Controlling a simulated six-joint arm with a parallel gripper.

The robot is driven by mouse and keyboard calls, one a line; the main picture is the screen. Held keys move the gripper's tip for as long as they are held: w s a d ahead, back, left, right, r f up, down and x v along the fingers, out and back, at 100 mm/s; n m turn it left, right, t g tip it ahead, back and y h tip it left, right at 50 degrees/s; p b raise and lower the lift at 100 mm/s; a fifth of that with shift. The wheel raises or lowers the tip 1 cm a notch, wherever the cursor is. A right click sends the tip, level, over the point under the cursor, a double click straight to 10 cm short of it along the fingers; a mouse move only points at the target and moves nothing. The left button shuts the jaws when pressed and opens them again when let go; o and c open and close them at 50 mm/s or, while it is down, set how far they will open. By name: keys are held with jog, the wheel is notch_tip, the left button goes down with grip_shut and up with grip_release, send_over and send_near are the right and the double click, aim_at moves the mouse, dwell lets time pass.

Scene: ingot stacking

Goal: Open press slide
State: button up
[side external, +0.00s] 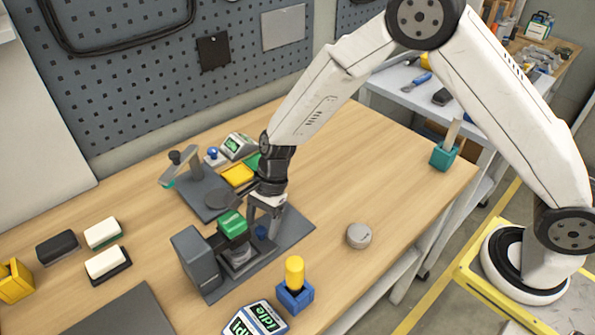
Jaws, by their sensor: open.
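The press (196,258) stands on a dark base plate near the middle of the table. It has a grey upright block at its left and a slide with a green block (233,224) on top, above a round grey metal part (238,255). My gripper (262,212) is open and points down at the right side of the green block, close to the slide. I cannot tell whether the fingers touch it. A small blue part (261,232) shows below the fingers. My gripper hides the rear of the press.
A yellow-handled tool in a blue holder (294,295) and a display reading "Idle" (257,318) stand in front. A grey round piece (359,236) lies right. Behind are a lever fixture (182,165), yellow block (237,176) and another display (238,146). White blocks (103,233) lie left.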

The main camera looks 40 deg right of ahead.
jog(key=shift+c, duration=0.2)
grip_shut()
dwell(1.2)
